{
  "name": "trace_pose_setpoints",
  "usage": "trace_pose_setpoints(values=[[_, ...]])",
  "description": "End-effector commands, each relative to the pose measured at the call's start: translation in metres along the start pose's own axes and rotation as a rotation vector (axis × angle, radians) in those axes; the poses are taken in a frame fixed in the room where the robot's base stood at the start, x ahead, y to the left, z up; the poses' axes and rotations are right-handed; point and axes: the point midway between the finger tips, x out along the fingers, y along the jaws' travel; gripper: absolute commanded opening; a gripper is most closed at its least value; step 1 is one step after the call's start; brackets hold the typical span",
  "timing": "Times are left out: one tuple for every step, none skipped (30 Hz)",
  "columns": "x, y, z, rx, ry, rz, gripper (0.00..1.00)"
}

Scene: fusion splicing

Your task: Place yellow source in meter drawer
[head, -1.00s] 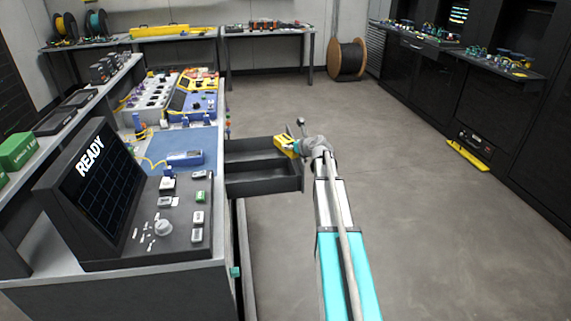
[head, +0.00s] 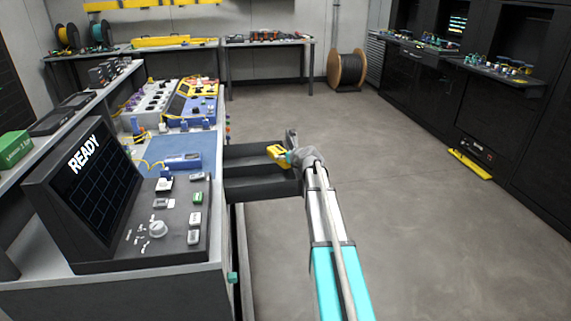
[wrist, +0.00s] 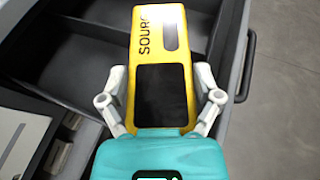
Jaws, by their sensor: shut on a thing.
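The yellow source (wrist: 160,28), marked "SOURC" with a dark screen, is in my gripper (wrist: 160,95). The two grey fingers are shut on its sides in the wrist view. In the head view the yellow source (head: 277,153) is at the end of my gripper (head: 289,157), over the right part of the open meter drawer (head: 250,186). The drawer is dark grey and split into compartments by a divider; it also shows under the source in the wrist view (wrist: 75,55). The source appears above the drawer; its exact height is unclear.
The workbench (head: 120,290) stands left of the drawer, with a console showing READY (head: 85,190) and a blue mat (head: 190,148) on it. A blue meter (head: 183,161) lies on the mat. The floor right of the drawer is clear.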

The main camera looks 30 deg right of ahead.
Motion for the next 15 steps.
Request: trace_pose_setpoints(values=[[0.003, 0.000, -0.002, 0.000, -0.001, 0.000, 0.21], [0.004, 0.001, -0.003, 0.000, -0.001, 0.000, 0.21], [0.006, 0.001, -0.005, 0.000, -0.001, 0.000, 0.21], [0.009, 0.002, -0.006, 0.000, -0.001, 0.000, 0.21], [0.011, 0.002, -0.008, 0.000, -0.001, 0.000, 0.21], [0.013, 0.003, -0.011, 0.001, -0.001, 0.000, 0.21], [0.014, 0.003, -0.013, 0.001, -0.001, -0.001, 0.21], [0.014, 0.003, -0.016, 0.001, -0.001, -0.001, 0.21], [0.016, 0.003, -0.019, 0.001, -0.001, -0.001, 0.21], [0.017, 0.003, -0.022, 0.001, -0.001, -0.001, 0.21], [0.018, 0.002, -0.024, 0.001, -0.001, -0.001, 0.21], [0.019, 0.002, -0.027, 0.001, -0.001, -0.001, 0.21], [0.019, 0.002, -0.029, 0.001, -0.001, -0.001, 0.21], [0.020, 0.002, -0.030, 0.001, -0.001, -0.001, 0.21], [0.021, 0.002, -0.032, 0.001, -0.001, -0.001, 0.21]])
